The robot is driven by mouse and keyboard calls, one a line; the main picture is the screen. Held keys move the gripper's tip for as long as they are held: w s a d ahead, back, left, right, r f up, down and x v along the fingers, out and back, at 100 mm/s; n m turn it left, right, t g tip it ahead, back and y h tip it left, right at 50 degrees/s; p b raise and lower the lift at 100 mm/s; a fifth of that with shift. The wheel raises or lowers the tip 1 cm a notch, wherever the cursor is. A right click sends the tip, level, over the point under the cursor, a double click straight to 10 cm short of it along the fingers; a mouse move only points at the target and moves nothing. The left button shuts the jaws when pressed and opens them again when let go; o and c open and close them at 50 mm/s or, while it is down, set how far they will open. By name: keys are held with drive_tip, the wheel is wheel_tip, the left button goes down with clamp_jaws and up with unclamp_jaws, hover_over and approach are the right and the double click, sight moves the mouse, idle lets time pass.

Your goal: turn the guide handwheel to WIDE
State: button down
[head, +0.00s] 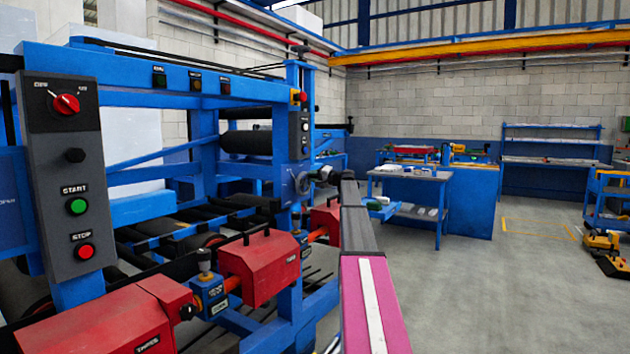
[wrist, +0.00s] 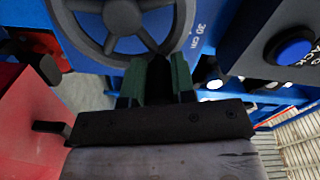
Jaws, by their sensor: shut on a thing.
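The guide handwheel (wrist: 122,18) is a dark grey spoked wheel on a blue panel, at the top of the wrist view and cut off by its edge. My gripper (wrist: 157,64) is shut on the wheel's lower rim, its dark fingers flanked by green parts. The exact contact is hidden by the fingers. A white "30 cm" style marking (wrist: 203,25) shows on the panel right of the wheel. I cannot read a WIDE mark.
A grey box with a blue button (wrist: 290,52) is close on the right in the wrist view. Red housings (head: 258,268) line the machine's front. A control box with START and STOP buttons (head: 66,180) is at left. Open floor (head: 490,290) lies to the right.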

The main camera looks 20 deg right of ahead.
drive_tip(key=shift+s+a+r+n, duration=0.25)
drive_tip(key=shift+s+a+n, duration=0.2)
drive_tip(key=shift+n, duration=1)
drive_tip(key=shift+s+a+r+n, duration=0.25)
drive_tip(key=shift+a+n, duration=0.25)
drive_tip(key=shift+n, duration=1)
drive_tip(key=shift+s+a+r+n, duration=0.2)
drive_tip(key=shift+s+a+n, duration=0.25)
drive_tip(key=shift+n, duration=1)
drive_tip(key=c, duration=0.9)
unclamp_jaws()
drive_tip(key=shift+c, duration=0.2)
approach(305, 174)
drive_tip(key=v, duration=0.3)
drive_tip(key=shift+s+d, duration=0.15)
drive_tip(key=shift+s, duration=0.1)
